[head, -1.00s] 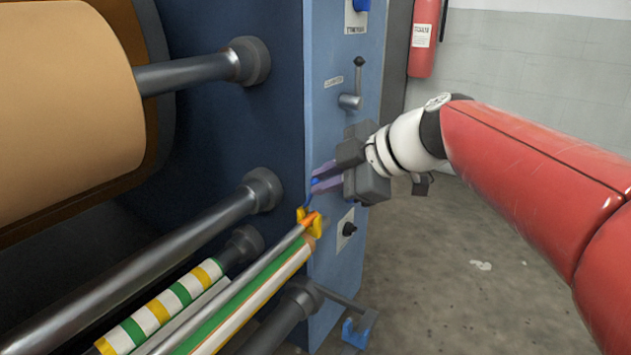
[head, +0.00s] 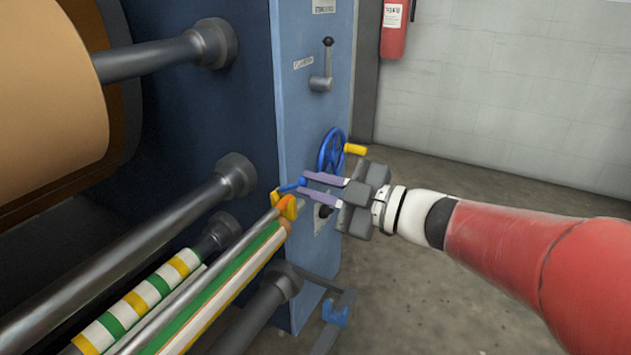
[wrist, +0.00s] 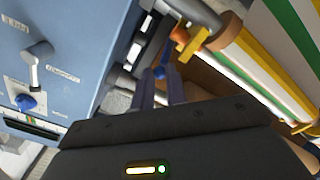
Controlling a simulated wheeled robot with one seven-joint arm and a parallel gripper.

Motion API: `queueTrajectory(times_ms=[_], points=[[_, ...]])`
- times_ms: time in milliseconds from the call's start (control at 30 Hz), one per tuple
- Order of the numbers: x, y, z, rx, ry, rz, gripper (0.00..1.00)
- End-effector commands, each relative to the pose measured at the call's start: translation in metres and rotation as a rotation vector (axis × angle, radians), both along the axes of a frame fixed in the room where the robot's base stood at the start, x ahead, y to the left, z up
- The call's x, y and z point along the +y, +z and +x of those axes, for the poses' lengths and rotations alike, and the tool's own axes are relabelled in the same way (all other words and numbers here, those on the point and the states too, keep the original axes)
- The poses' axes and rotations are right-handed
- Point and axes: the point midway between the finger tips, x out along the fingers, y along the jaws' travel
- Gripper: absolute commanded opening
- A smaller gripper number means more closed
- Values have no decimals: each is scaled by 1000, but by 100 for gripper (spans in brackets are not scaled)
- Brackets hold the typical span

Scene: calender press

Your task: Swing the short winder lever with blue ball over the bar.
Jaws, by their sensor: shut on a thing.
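The short winder lever (head: 287,188) is blue with a blue ball at its end, just above the yellow-orange bracket (head: 285,207) at the end of the grey bar (head: 225,262). My gripper (head: 302,183) is shut on the ball, its purple fingers reaching in from the right. In the wrist view the blue ball (wrist: 160,72) shows between the fingertips, beside the yellow-orange bracket (wrist: 188,42). The fingers partly hide the ball in the head view.
A blue handwheel (head: 331,152) with a yellow handle is on the machine's side panel, close behind my gripper. A grey lever (head: 322,70) is above it. Striped rolls (head: 140,305) lie at lower left. Open floor is at right.

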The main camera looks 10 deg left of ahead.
Motion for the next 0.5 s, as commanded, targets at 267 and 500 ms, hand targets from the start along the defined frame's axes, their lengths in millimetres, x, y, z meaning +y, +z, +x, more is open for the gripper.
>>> queueTrajectory(times_ms=[267,500], points=[[0,1,-1,-6,4,11,0],[1,1,-1,-6,4,11,23]])
